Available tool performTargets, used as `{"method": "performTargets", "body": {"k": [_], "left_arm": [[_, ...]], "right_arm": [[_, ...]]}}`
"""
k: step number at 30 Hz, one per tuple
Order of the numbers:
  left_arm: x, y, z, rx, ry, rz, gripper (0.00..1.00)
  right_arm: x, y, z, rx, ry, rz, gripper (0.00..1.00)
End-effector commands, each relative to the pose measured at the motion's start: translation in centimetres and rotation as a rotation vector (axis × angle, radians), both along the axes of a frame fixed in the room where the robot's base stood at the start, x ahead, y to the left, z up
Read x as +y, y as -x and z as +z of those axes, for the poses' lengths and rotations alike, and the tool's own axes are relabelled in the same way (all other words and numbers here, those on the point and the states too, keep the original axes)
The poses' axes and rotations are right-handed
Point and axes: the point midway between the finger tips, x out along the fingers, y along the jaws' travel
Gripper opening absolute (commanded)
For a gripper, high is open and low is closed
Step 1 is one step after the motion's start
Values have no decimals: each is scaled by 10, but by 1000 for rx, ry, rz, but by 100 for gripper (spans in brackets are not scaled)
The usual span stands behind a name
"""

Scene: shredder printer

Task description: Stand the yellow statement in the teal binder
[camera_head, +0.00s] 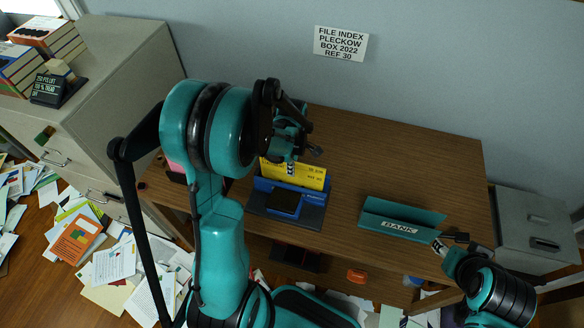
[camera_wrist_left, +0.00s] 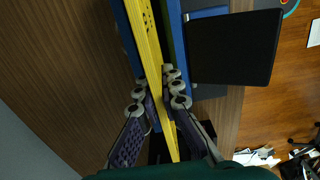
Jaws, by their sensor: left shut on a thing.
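The yellow statement (camera_head: 306,175) stands upright in a blue holder (camera_head: 311,217) on the wooden desk. My left gripper (camera_head: 291,168) is above it, shut on its upper edge. In the left wrist view the statement (camera_wrist_left: 148,40) runs as a thin yellow strip between the fingertips (camera_wrist_left: 160,88), with blue holder walls on both sides. The teal binder (camera_head: 400,226), labelled BANK, stands to the right on the desk, and no paper shows in it. My right gripper (camera_head: 450,241) is at the desk's right front, close to the binder's right end; its fingertips look apart and empty.
A black pad (camera_head: 285,201) is on the front of the blue holder. A pink paper (camera_head: 176,167) shows left of my left arm. Grey cabinets stand at left (camera_head: 90,110) and right (camera_head: 535,225). Desk between holder and binder is clear. Papers litter the floor.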

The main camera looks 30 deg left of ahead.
Motion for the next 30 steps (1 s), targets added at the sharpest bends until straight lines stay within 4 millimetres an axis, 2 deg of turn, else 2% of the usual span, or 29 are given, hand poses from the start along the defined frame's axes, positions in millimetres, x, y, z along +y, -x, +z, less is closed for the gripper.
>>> {"method": "performTargets", "body": {"k": [5, 27, 30], "left_arm": [[0, 0, 9, 0, 0, 0, 0], [0, 0, 102, 0, 0, 0, 0], [0, 0, 107, 0, 0, 0, 0]], "right_arm": [[0, 0, 7, 0, 0, 0, 40], [0, 0, 75, 0, 0, 0, 40], [0, 0, 79, 0, 0, 0, 40]]}}
